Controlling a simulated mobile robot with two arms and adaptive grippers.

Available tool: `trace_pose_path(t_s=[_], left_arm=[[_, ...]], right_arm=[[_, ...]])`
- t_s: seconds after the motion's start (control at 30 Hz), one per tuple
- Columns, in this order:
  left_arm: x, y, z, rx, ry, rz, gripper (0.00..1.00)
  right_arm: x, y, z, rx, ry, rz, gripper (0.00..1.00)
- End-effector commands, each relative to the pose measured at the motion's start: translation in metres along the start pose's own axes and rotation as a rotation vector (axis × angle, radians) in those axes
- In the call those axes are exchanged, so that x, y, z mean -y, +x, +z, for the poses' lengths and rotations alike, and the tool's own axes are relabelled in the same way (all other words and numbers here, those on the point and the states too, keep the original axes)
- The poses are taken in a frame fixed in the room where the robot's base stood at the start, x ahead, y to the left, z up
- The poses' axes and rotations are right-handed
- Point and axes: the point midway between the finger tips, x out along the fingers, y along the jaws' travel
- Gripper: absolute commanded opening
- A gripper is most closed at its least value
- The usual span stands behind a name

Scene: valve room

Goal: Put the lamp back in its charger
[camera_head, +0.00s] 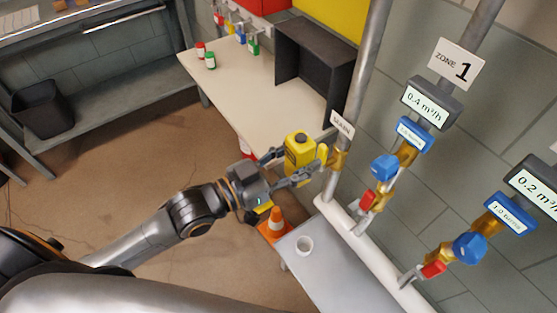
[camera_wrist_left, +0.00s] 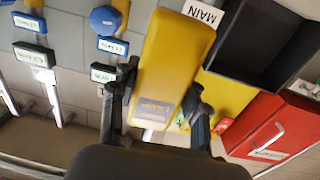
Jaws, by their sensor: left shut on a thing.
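In the left wrist view the lamp (camera_wrist_left: 172,62) fills the middle, with a dark finger of the gripper (camera_wrist_left: 160,108) on each side. I cannot make out the charger for certain in either view. My right gripper is not in view.
A dark open box (camera_head: 313,62) stands on the beige table (camera_head: 240,90), with small bottles (camera_head: 210,60) at its far end. Pipes with a yellow valve handle (camera_head: 323,154) and blue valves (camera_head: 384,167) are close right of the lamp. An orange cone (camera_head: 275,223) stands below.

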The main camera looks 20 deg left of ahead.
Motion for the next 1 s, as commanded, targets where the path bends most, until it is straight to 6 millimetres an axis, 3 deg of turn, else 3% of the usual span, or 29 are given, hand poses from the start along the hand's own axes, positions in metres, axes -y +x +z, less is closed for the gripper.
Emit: trace_pose_path(t_s=[0.4, 1.0], left_arm=[[-0.015, 0.034, -0.012, -0.005, 0.006, 0.215, 0.01], [-0.026, 0.059, -0.018, -0.002, 0.003, 0.38, 0.01]], right_arm=[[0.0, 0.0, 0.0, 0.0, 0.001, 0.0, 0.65], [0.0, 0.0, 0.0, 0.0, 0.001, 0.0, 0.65]])
